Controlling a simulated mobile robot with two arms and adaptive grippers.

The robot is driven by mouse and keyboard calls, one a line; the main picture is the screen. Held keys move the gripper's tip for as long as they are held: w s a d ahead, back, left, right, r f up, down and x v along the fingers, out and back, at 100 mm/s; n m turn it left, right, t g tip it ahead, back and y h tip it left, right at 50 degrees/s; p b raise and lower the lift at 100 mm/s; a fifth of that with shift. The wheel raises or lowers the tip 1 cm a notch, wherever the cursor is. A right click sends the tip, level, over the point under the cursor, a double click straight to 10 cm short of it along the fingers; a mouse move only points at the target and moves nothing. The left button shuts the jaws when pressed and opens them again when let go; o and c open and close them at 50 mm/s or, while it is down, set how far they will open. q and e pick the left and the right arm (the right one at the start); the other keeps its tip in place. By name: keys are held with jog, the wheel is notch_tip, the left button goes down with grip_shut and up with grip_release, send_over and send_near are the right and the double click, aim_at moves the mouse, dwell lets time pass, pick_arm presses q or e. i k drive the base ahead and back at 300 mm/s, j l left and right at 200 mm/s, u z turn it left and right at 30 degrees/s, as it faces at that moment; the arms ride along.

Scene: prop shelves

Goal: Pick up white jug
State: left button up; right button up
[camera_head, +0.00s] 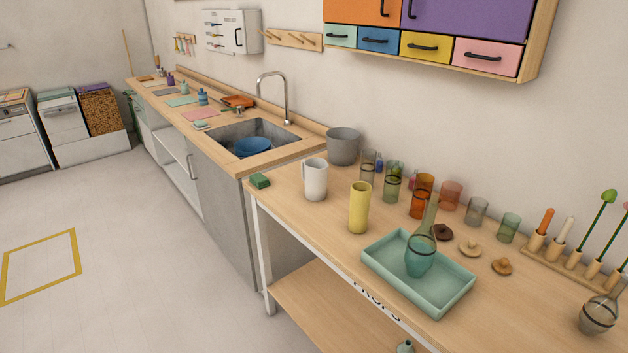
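The white jug (316,180) stands upright on the wooden prop table (335,225), near its far left end. Its handle is on its left side. A yellow cylinder vase (359,208) stands to its right and closer to me. A grey pot (343,146) stands behind it, and a green sponge (260,181) lies to its left near the table edge. Neither of my grippers is in view.
A teal tray (455,300) with a glass bottle (421,258) in it sits nearer on the table. Several coloured glasses (421,203) stand behind the vase. A sink (285,138) with a tall faucet (286,95) lies beyond. The floor (140,250) at left is clear.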

aim_at(314, 171)
jog(key=i+j+u, duration=0.15)
jog(key=u, duration=0.3)
jog(key=i+j+u, duration=0.1)
jog(key=u, duration=0.35)
jog(key=i+u, duration=0.2)
jog(key=u, duration=0.25)
jog(key=i, duration=2.1)
